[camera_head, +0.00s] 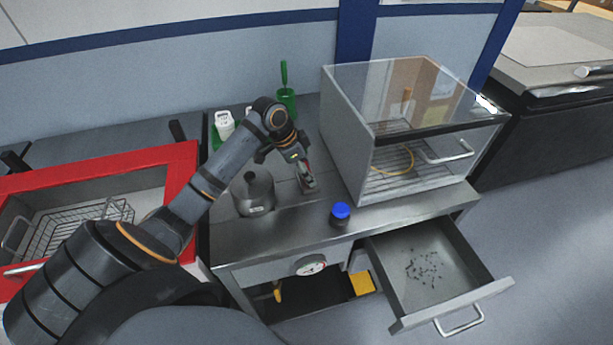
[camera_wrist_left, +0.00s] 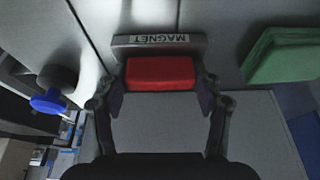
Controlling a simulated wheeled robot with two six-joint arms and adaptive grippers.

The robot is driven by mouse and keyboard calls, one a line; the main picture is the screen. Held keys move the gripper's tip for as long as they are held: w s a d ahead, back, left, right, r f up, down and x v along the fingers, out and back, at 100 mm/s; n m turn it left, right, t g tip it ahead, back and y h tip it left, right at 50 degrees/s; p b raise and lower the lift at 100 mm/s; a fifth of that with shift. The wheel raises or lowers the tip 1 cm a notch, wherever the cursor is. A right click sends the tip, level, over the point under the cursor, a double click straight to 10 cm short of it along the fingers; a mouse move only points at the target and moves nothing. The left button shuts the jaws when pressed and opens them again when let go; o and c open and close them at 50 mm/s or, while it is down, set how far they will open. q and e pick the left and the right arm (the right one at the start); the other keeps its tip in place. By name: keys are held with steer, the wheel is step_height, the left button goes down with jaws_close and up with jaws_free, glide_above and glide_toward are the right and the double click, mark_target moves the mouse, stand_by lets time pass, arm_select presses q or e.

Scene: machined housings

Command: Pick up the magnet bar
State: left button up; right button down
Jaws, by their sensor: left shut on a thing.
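The magnet bar (camera_wrist_left: 138,41) is a grey bar labelled MAGNET with a red grip block (camera_wrist_left: 160,73). In the left wrist view my left gripper (camera_wrist_left: 160,82) is shut on the red block, with one finger on each side. In the head view the magnet bar (camera_head: 309,186) shows at the tip of my left gripper (camera_head: 303,170), over the metal bench between the grey flask and the clear cabinet. I cannot tell whether the bar touches the bench top. My right gripper is not in view.
A grey flask (camera_head: 254,195) stands left of the gripper and a blue-capped jar (camera_head: 340,214) in front. The clear cabinet (camera_head: 345,135) is close on the right. An open drawer (camera_head: 447,292) holds dark bits. A red-framed bin (camera_head: 100,158) is at left.

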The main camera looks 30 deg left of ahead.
arm_select(q)
steer(key=shift+r, duration=0.1)
steer(key=shift+r, duration=0.25)
step_height(320, 180, up, 2)
steer(key=shift+w+r+b, duration=0.1)
steer(key=shift+r+b, duration=0.1)
steer(key=shift+b, duration=0.3)
steer(key=s+d+r+b, duration=0.6)
steer(key=s+r, duration=0.4)
steer(key=s, duration=0.2)
steer(key=shift+s+d, duration=0.15)
steer(key=shift+s, duration=0.2)
